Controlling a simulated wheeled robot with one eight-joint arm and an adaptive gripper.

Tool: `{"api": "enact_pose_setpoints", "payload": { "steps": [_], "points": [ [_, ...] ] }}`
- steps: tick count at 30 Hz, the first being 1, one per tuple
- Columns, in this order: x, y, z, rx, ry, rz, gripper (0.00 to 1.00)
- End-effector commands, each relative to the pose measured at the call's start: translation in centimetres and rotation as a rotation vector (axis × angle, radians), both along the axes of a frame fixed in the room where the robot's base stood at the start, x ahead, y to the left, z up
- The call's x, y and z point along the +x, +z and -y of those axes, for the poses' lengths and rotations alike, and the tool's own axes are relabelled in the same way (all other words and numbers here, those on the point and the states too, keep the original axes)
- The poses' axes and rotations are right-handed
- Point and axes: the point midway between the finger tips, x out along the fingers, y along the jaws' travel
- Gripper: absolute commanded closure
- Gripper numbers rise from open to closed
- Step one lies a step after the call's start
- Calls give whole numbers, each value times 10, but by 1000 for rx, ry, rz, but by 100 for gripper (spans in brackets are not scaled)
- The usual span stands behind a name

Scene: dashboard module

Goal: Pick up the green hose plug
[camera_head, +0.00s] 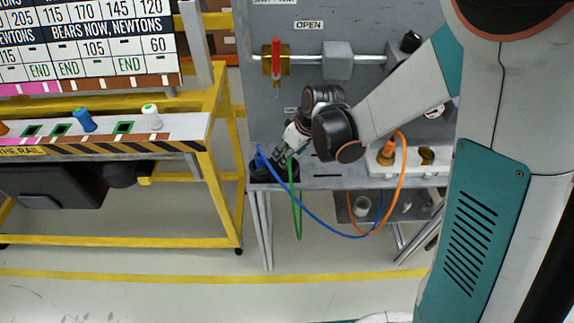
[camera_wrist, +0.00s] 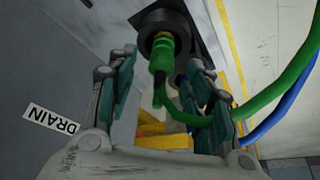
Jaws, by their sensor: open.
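The green hose plug (camera_wrist: 162,58) sits in a dark round socket (camera_wrist: 165,24) in the wrist view, with its green hose (camera_wrist: 262,100) curving off to the right. My gripper (camera_wrist: 161,75) is open, with one finger on each side of the plug and visible gaps between pads and plug. In the head view my gripper (camera_head: 281,150) is at the left end of the grey bench, and the green hose (camera_head: 299,215) hangs below it. The plug itself is mostly hidden there by my gripper.
A blue plug (camera_head: 260,159) stands just left of my gripper, and its blue hose (camera_head: 325,224) loops below the bench. An orange plug (camera_head: 387,153) with an orange hose stands at right. A panel with a red-handled valve (camera_head: 276,62) rises behind. A yellow-framed stand (camera_head: 214,130) is at left.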

Motion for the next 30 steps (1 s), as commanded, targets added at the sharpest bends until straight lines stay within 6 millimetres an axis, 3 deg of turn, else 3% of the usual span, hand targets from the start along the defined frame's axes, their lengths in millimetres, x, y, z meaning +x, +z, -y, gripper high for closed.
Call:
{"api": "enact_pose_setpoints", "payload": {
  "steps": [4, 12, 18, 30],
  "points": [
    [6, -22, -6, 0, 0, 1, 53],
    [7, -23, -7, 0, 0, 1, 53],
    [7, -23, -7, 0, 0, 1, 99],
    [7, -16, -7, 0, 0, 1, 100]
  ]
}}
